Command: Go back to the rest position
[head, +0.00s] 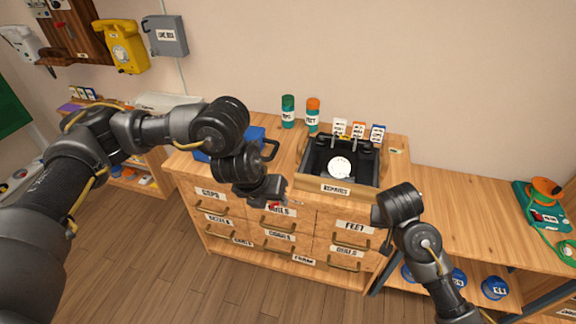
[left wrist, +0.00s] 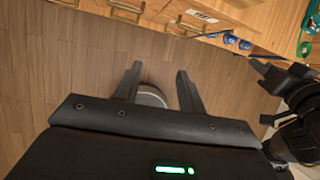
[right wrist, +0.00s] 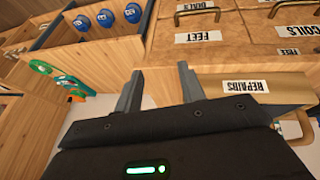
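My left gripper (head: 268,195) hangs in front of the drawer cabinet, below a blue box. In the left wrist view its two fingers (left wrist: 160,88) stand apart. A pale round thing (left wrist: 152,94) shows between them over the floor; I cannot tell what it is or how far below it lies. My right arm comes in from the bottom right, in front of the cabinet's right end. In the right wrist view the right gripper's fingers (right wrist: 158,88) stand apart with nothing between them. Its fingertips are hidden or too small in the head view.
A dark open tray (head: 313,160) labelled REPAIRS holds a white dial (head: 340,167) on the cabinet (head: 240,232). The blue box (head: 262,147) and two canisters (head: 288,112) are beside it. A yellow phone (head: 124,50) hangs on the wall. A lower bench (head: 460,215) extends right. Open floor lies in front.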

